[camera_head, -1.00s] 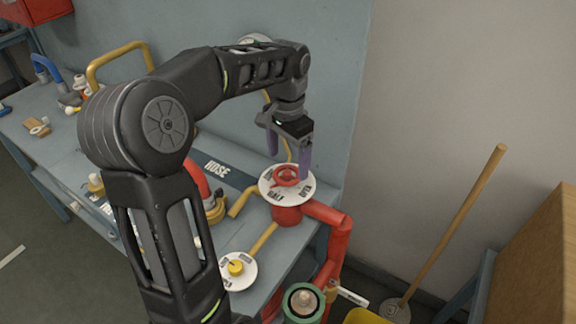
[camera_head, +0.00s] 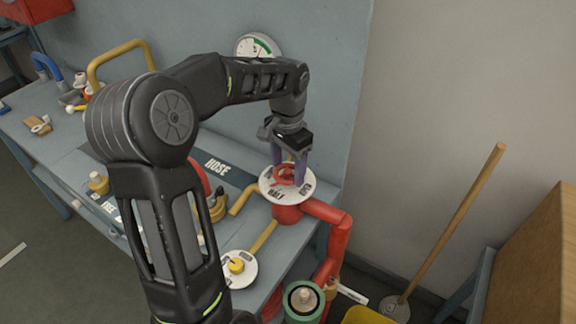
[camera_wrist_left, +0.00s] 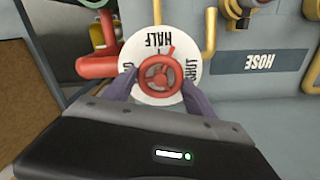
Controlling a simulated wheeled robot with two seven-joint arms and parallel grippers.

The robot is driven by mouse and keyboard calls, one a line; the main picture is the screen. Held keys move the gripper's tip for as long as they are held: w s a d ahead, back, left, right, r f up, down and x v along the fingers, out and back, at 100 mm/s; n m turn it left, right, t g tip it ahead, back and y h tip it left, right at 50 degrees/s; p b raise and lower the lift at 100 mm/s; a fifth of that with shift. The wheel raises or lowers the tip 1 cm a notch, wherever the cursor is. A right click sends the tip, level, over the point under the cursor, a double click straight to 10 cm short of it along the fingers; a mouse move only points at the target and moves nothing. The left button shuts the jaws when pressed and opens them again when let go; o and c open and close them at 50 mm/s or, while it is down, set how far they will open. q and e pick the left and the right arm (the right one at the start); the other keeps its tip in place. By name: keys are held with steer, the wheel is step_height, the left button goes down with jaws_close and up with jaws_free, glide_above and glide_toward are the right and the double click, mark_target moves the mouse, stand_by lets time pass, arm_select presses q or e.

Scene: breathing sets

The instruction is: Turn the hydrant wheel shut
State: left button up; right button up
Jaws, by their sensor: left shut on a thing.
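The red hydrant wheel (camera_head: 285,176) sits at the centre of a white dial plate (camera_head: 268,187) on top of a red pipe stand. In the left wrist view the wheel (camera_wrist_left: 160,76) is seen from above, with HALF at the top of the plate (camera_wrist_left: 150,95) and SHUT at the right. A small red pointer (camera_wrist_left: 170,50) lies between HALF and SHUT, nearer HALF. My left gripper (camera_head: 289,165) points down with its purple fingers on either side of the wheel, shut on it. My right gripper is not in view.
A red pipe (camera_head: 328,213) runs from the stand down past the bench edge. A yellow knob (camera_head: 236,266) on another white dial is nearer. A gauge (camera_head: 257,46) is on the wall behind. A broom handle (camera_head: 455,220) leans at the right.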

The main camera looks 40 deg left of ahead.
arm_select(q)
steer(key=c, duration=0.6)
steer(key=shift+m, duration=0.4)
steer(key=m, duration=0.5)
steer(key=shift+m, duration=0.4)
steer(key=m, duration=0.5)
steer(key=shift+m, duration=0.4)
steer(key=o, duration=1.4)
